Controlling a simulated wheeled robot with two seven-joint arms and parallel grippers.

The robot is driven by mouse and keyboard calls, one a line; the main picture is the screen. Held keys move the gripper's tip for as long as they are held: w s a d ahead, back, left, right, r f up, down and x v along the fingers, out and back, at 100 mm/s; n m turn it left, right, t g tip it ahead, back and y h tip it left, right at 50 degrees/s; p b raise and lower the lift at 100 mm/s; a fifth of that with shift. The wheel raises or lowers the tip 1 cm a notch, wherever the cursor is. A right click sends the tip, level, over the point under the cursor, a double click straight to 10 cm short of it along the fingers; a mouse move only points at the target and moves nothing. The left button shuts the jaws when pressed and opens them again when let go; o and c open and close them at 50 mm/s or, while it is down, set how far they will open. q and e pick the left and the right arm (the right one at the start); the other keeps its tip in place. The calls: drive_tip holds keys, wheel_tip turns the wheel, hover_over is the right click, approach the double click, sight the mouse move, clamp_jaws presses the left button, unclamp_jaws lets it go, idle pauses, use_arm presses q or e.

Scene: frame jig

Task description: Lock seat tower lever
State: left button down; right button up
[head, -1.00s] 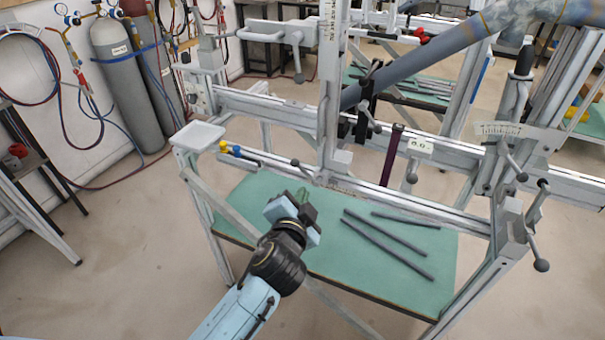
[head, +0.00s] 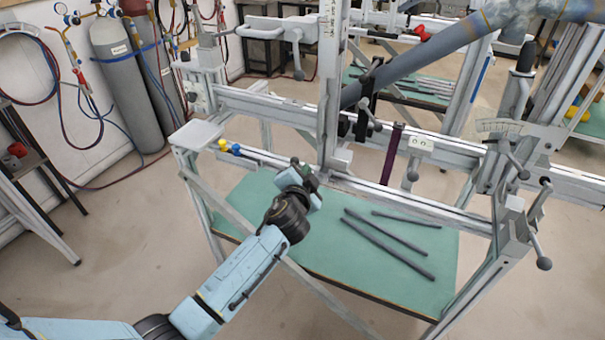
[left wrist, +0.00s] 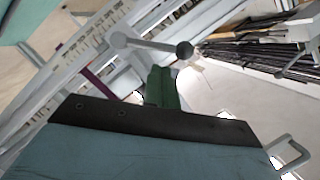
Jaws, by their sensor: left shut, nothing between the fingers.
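The upright tower with a scale (head: 330,90) stands on the jig's long beam, left of centre; I take it for the seat tower. In the left wrist view a grey lever with a dark ball knob (left wrist: 152,45) lies just beyond my fingers. In the head view my gripper mostly hides the lever at the tower's foot. My left gripper (head: 309,178) is at the front of the beam beside that foot. Its green fingers (left wrist: 163,88) are shut and empty, close to the lever; I cannot tell whether they touch it. My right gripper is not in view.
The jig's beam (head: 410,200) runs across above a green shelf (head: 265,200) with several dark tubes. More levers with ball knobs (head: 544,263) stick out at the right. A large blue-grey tube crosses above.

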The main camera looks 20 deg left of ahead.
use_arm(q)
drive_tip(key=shift+w+a+f, duration=0.4)
drive_tip(key=shift+a+f, duration=0.05)
drive_tip(key=shift+a, duration=0.1)
